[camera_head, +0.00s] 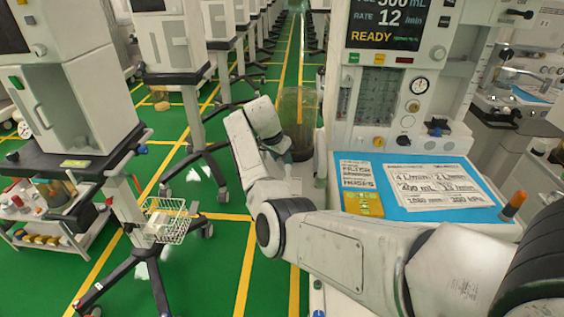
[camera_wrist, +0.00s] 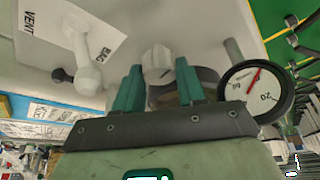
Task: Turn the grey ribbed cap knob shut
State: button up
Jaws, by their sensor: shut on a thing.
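The grey ribbed cap knob (camera_wrist: 158,62) shows in the wrist view, pale, with a dark mark on its face. My gripper (camera_wrist: 159,73) has its two green fingers on either side of the knob and is shut on it. The knob's far side and base are partly hidden. In the head view my arm bends down beside the machine's left side; the fingers and the knob cannot be made out there.
Close right of the fingers in the wrist view is a round gauge (camera_wrist: 257,90) with a red needle. To the left are a white lever (camera_wrist: 86,66) and a VENT/BAG label (camera_wrist: 88,17). In the head view a blue mat (camera_head: 345,160) lies on the machine's worktop.

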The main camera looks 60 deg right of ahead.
jog(key=shift+m+b, duration=0.3)
jog(key=shift+m, duration=0.2)
jog(key=shift+g, duration=0.3)
jog(key=o, duration=1)
jog(key=shift+o, duration=0.2)
jog(key=v, duration=1.1)
jog(key=shift+f, duration=0.1)
